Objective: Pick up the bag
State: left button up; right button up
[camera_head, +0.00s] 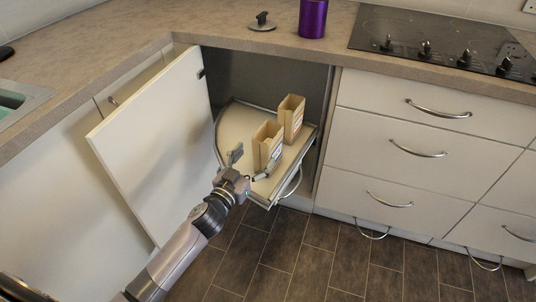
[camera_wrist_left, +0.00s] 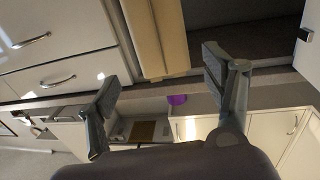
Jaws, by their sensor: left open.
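Two tan upright bags stand on the pull-out shelf of the open corner cabinet in the head view. The nearer bag (camera_head: 267,143) is at the shelf's front, and the other bag (camera_head: 291,115) stands behind it to the right. My left gripper (camera_head: 251,163) is open just in front of the nearer bag, its fingers spread to either side of the bag's lower front. In the left wrist view a tan bag (camera_wrist_left: 157,38) shows beyond the gap between the open fingers of my left gripper (camera_wrist_left: 158,78). I cannot tell whether they touch it. My right gripper is not in view.
The shelf (camera_head: 233,125) has a raised metal rim. The open cabinet door (camera_head: 155,140) stands to the left of my arm. Drawers (camera_head: 400,155) close off the right side. A purple canister (camera_head: 312,18) stands on the counter above. The floor (camera_head: 300,255) in front is clear.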

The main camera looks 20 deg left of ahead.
aim_at(261, 148)
pick_arm(q)
jog(key=w, duration=0.4)
jog(key=shift+w+d, duration=0.35)
jog(key=shift+w, duration=0.05)
jog(key=shift+w+d+b, duration=0.15)
jog(key=shift+w+b, duration=0.2)
jog(key=shift+w, duration=0.85)
jog(key=shift+w+d+b, duration=0.1)
jog(key=shift+w+b, duration=0.2)
jog(key=shift+w, duration=0.85)
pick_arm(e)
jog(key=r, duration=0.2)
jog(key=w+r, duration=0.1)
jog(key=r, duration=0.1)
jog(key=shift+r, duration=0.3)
pick_arm(q)
jog(key=shift+c, duration=0.5)
grip_shut()
